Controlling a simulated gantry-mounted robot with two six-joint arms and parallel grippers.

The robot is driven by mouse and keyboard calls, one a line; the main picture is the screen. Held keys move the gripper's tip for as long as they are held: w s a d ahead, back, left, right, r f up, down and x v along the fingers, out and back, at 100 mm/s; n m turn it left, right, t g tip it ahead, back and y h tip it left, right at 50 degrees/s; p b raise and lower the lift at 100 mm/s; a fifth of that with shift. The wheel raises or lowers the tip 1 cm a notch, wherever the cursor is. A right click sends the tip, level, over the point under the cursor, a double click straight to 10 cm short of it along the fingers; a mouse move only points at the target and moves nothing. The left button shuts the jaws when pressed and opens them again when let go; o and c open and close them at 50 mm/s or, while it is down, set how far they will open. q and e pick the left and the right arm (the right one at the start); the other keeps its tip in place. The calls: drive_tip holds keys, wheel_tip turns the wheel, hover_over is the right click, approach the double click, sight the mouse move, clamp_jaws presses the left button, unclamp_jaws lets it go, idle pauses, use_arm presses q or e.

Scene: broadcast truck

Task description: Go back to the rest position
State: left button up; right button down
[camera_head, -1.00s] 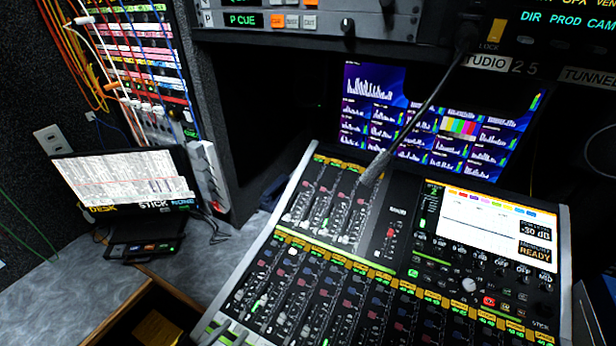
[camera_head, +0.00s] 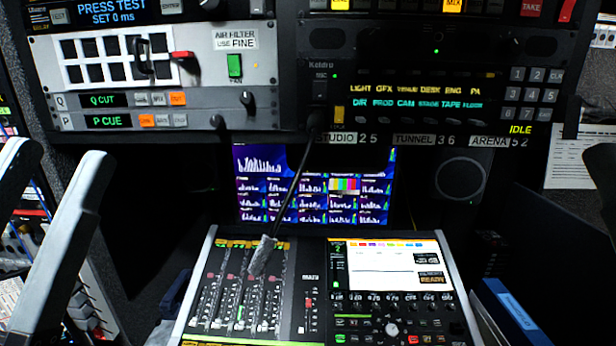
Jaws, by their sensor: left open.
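My left gripper (camera_head: 55,156) stands at the left edge of the head view. Its two pale grey fingers point up and are spread apart, with nothing between them. It is in front of the left side of the racks and touches nothing that I can see.
The mixing console (camera_head: 312,262) with its lit screen fills the lower middle. A gooseneck microphone (camera_head: 264,254) hangs over its faders. A monitor (camera_head: 315,185) stands behind. Rack panels (camera_head: 135,122) and an intercom panel (camera_head: 425,95) fill the top. A blue binder (camera_head: 512,310) is at lower right.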

use_arm(q)
wheel_tip(320, 180, up, 34)
drive_tip(key=s+a+n+y+p, duration=0.1)
drive_tip(key=a+n+y+p, duration=0.2)
drive_tip(key=p, duration=3.1)
wheel_tip(320, 180, down, 43)
drive_tip(key=n+b, duration=0.1)
drive_tip(key=b, duration=4.2)
drive_tip(key=shift+d+t, duration=0.3)
drive_tip(key=shift+d, duration=0.1)
